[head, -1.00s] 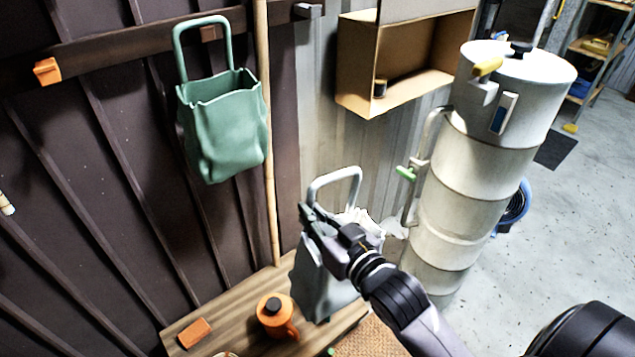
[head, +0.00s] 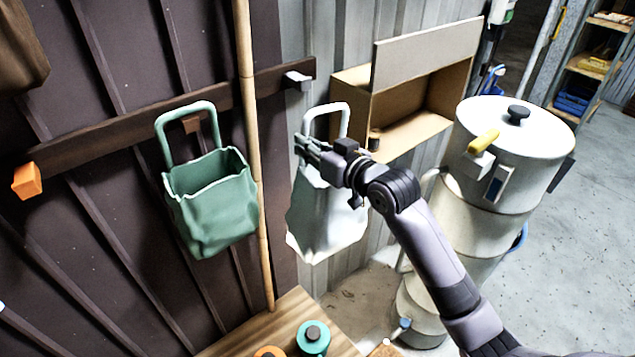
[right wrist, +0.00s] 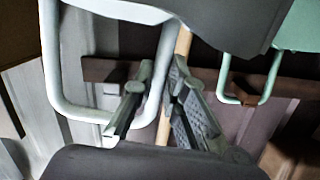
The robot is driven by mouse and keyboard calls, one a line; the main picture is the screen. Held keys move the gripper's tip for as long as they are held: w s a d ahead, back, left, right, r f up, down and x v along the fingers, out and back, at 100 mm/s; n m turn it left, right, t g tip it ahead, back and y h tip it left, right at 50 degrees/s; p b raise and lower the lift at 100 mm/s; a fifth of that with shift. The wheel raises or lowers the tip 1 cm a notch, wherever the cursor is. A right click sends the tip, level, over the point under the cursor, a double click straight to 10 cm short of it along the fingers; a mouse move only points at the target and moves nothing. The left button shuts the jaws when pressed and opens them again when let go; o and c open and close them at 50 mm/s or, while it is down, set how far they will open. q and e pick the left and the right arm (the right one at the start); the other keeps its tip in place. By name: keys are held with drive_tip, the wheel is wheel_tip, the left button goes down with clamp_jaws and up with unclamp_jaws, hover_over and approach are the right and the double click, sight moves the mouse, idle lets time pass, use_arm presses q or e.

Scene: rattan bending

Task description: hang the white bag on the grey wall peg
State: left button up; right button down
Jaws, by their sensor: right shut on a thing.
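The white bag (head: 322,222) hangs upright from my right gripper (head: 309,151) in the head view. Its handle loop rises above the fingers. In the right wrist view the pale handle (right wrist: 52,65) curves on the left, beside the fingers (right wrist: 155,85). The grey wall peg (head: 298,80) sticks out near the right end of the dark rail, above and slightly left of the handle loop. The peg is bare. My left gripper is not in view.
A green bag (head: 212,205) hangs on a brown peg at the left. An orange peg (head: 27,181) is further left. A bamboo pole (head: 247,120) stands between the bags. A cardboard box (head: 425,85) and a white cylinder (head: 510,150) stand right. A wooden bench (head: 270,330) is below.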

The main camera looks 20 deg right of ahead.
sight(312, 116)
drive_tip(key=r, duration=0.1)
drive_tip(key=w+r, duration=0.1)
drive_tip(key=r, duration=0.1)
drive_tip(key=d+r+p, duration=0.1)
drive_tip(key=r, duration=0.1)
drive_tip(key=shift+w+r, duration=0.25)
drive_tip(key=shift+w+d+r, duration=0.1)
drive_tip(key=shift+w+r, duration=0.05)
drive_tip(key=shift+w+f, duration=0.2)
drive_tip(key=shift+w, duration=0.45)
use_arm(q)
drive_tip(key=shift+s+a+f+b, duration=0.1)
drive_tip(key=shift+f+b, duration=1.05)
drive_tip(key=shift+b, duration=0.95)
use_arm(e)
drive_tip(key=x, duration=1)
drive_tip(key=shift+f, duration=0.3)
drive_tip(key=shift+s, duration=0.15)
drive_tip(key=c, duration=1.5)
unclamp_jaws()
drive_tip(key=shift+c, duration=0.2)
